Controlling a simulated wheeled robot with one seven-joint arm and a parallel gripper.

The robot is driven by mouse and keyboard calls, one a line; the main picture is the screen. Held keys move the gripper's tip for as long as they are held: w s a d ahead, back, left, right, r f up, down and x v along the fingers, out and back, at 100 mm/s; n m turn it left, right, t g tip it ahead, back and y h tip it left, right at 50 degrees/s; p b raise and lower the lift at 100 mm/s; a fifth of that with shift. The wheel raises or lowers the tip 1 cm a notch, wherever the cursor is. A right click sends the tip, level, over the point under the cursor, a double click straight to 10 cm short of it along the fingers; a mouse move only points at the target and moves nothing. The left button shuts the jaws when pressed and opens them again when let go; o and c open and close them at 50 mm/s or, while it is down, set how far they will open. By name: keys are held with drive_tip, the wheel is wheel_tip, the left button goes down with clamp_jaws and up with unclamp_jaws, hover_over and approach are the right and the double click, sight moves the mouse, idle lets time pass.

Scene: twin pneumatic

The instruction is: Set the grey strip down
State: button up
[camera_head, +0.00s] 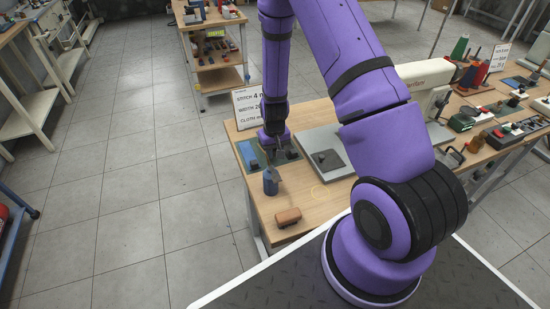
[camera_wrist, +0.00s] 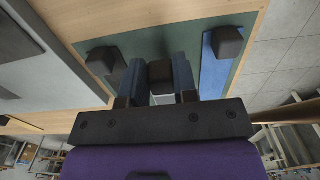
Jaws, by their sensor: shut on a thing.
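My gripper (camera_wrist: 158,78) points down over the green mat (camera_wrist: 130,45) and is shut on a dark knob (camera_wrist: 160,70) between its two blue-sided fingers. A small piece of the grey strip (camera_wrist: 161,99) shows between the fingers, by the knob; the rest is hidden. I cannot tell whether the strip touches the mat. In the head view my gripper (camera_head: 277,146) is low over the mat at the table's left end, and the held strip is hard to make out.
A blue strip (camera_wrist: 213,75) with a black knob lies right of the gripper in the wrist view; another black knob (camera_wrist: 103,61) is to the left. A blue object (camera_head: 270,183) and a brown block (camera_head: 288,216) stand nearer on the table. A sign (camera_head: 248,106) stands behind.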

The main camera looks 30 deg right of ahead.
drive_tip(key=shift+s+f, duration=0.1)
drive_tip(key=shift+f, duration=1.55)
drive_tip(key=shift+f, duration=0.1)
drive_tip(key=o, duration=0.9)
wheel_tip(320, 180, up, 13)
wheel_tip(320, 180, up, 14)
drive_tip(key=t, duration=0.2)
hover_over(275, 164)
drive_tip(key=s+a, duration=0.1)
drive_tip(key=a, duration=0.2)
drive_tip(key=s+a+r+n, duration=0.15)
drive_tip(key=s+r, duration=0.35)
drive_tip(key=r, duration=0.5)
drive_tip(key=s+a+r+t, duration=0.1)
drive_tip(key=s+r, duration=0.5)
drive_tip(key=s, duration=0.3)
drive_tip(key=s+a+r+t, duration=0.1)
drive_tip(key=s+r+t, duration=0.1)
drive_tip(key=s+r, duration=0.5)
drive_tip(key=s, duration=0.3)
drive_tip(key=shift+s+a+r+n, duration=0.25)
drive_tip(key=shift+s+r+n, duration=0.05)
drive_tip(key=shift+n, duration=0.05)
